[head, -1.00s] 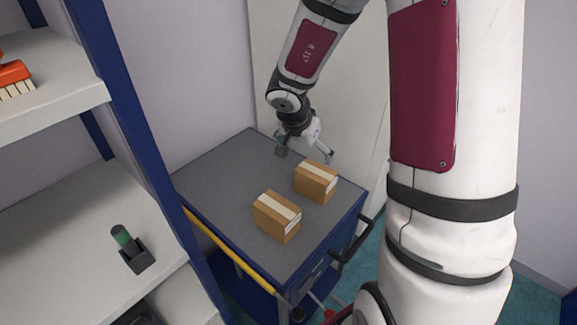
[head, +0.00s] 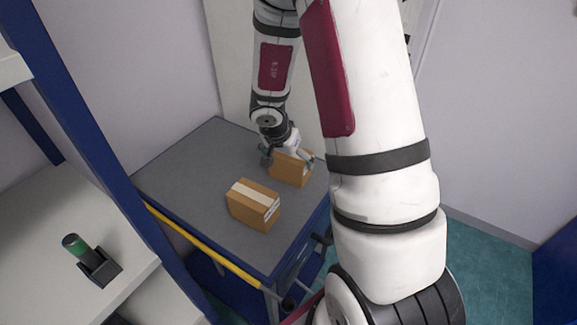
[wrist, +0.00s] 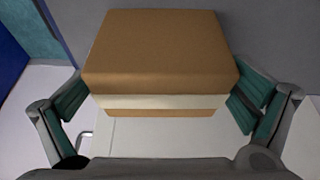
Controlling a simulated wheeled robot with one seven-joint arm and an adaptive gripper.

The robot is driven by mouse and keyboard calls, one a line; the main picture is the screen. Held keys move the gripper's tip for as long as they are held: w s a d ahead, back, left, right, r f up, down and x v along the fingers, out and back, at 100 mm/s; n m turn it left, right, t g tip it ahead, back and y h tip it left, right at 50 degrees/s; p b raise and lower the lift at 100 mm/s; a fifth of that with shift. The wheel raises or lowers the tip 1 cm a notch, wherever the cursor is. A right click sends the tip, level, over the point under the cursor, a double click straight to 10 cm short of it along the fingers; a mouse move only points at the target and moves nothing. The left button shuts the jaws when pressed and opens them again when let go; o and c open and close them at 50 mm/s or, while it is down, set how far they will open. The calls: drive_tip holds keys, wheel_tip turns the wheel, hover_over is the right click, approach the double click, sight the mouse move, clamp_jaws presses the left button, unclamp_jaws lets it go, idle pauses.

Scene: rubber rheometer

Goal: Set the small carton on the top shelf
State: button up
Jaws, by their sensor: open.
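Two brown cartons with pale tape stand on the grey cart top. The far carton (head: 290,170) is under my gripper (head: 287,159); the near carton (head: 253,206) stands apart, closer to the front. I cannot tell surely which is smaller. My gripper is open, with its fingers on either side of the far carton. In the wrist view, the far carton (wrist: 160,52) fills the space between the teal-padded fingers of my gripper (wrist: 160,108); a grip is not shown. Only the edge of an upper shelf (head: 12,68) shows at the top left.
A lower shelf (head: 40,205) holds a green-topped cylinder in a black holder (head: 98,267). A blue rack post (head: 90,150) stands between the shelves and the cart (head: 180,170). The cart has a yellow rail (head: 205,248) on its left side. The cart's left top is bare.

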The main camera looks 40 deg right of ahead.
drive_tip(key=b+x, duration=0.1)
drive_tip(key=x, duration=0.1)
drive_tip(key=shift+w+f, duration=0.1)
drive_tip(key=shift+f, duration=0.2)
drive_tip(key=shift+d, duration=0.1)
drive_tip(key=c, duration=1.4)
drive_tip(key=shift+r+p, duration=0.2)
drive_tip(key=shift+p, duration=0.15)
drive_tip(key=r+p, duration=0.1)
drive_tip(key=p, duration=0.2)
drive_tip(key=r+p, duration=0.2)
drive_tip(key=p, duration=0.1)
drive_tip(key=shift+s+r, duration=0.2)
drive_tip(key=shift+r, duration=0.1)
drive_tip(key=s+a+p, duration=0.1)
drive_tip(key=s, duration=0.6)
drive_tip(key=s+a+r+p, duration=0.1)
drive_tip(key=s+a, duration=0.1)
drive_tip(key=s, duration=0.6)
drive_tip(key=shift+s+a, duration=0.15)
drive_tip(key=shift+a, duration=0.2)
drive_tip(key=shift+r, duration=0.1)
